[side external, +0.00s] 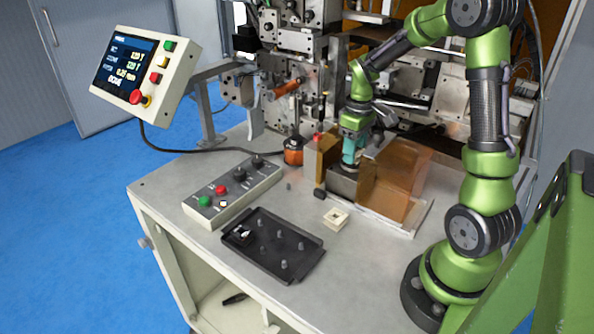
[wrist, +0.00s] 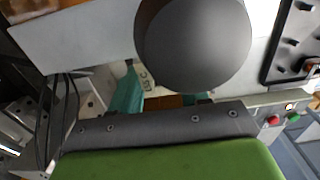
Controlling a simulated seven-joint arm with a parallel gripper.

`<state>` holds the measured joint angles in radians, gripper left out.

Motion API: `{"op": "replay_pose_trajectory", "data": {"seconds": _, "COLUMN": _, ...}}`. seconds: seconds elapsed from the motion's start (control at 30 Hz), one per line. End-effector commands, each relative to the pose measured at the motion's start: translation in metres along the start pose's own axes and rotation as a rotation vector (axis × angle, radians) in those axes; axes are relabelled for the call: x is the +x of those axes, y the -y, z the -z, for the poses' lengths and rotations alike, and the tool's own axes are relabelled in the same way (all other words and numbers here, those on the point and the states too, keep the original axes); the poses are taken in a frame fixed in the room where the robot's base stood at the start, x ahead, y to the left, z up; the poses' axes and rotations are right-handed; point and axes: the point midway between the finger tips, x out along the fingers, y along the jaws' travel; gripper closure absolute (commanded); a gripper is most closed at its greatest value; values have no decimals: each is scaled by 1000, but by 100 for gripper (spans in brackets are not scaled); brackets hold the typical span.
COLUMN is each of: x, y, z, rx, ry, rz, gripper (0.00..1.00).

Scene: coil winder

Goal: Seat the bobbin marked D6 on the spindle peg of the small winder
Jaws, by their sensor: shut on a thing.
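My gripper (side external: 352,155), with teal fingers, points down between the amber covers of the small winder in the side external view. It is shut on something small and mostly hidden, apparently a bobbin. In the wrist view, the teal fingers of my gripper (wrist: 165,98) show under a large dark grey round shape that covers much of the view. A pale surface with dark lettering (wrist: 147,82) shows between them; I cannot read it surely. The small winder's grey block (side external: 343,184) is right below the fingers. The spindle peg is hidden, so I cannot tell whether the held thing touches it.
Amber covers (side external: 400,172) stand close on both sides of my gripper. A cream square part (side external: 336,218) lies on the table in front. A black tray (side external: 300,265) with several pegs, a button box (side external: 238,190) and an orange-copper spool (side external: 293,152) stand to the left.

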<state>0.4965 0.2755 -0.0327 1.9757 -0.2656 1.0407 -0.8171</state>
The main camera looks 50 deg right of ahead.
Motion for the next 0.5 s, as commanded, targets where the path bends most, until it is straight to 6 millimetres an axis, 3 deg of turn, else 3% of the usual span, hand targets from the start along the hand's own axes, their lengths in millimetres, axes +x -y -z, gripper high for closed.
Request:
{"op": "replay_pose_trajectory", "data": {"seconds": 0.2, "x": 6, "y": 0, "z": 0, "rx": 0, "ry": 1, "rz": 0, "gripper": 83}}
{"op": "replay_pose_trajectory", "data": {"seconds": 0.23, "x": 6, "y": 0, "z": 0, "rx": 0, "ry": 0, "rz": 0, "gripper": 50}}
{"op": "replay_pose_trajectory", "data": {"seconds": 0.4, "x": 5, "y": 0, "z": 0, "rx": 0, "ry": 0, "rz": 0, "gripper": 25}}
{"op": "replay_pose_trajectory", "data": {"seconds": 0.5, "x": 5, "y": 0, "z": 0, "rx": 0, "ry": 0, "rz": 0, "gripper": 25}}
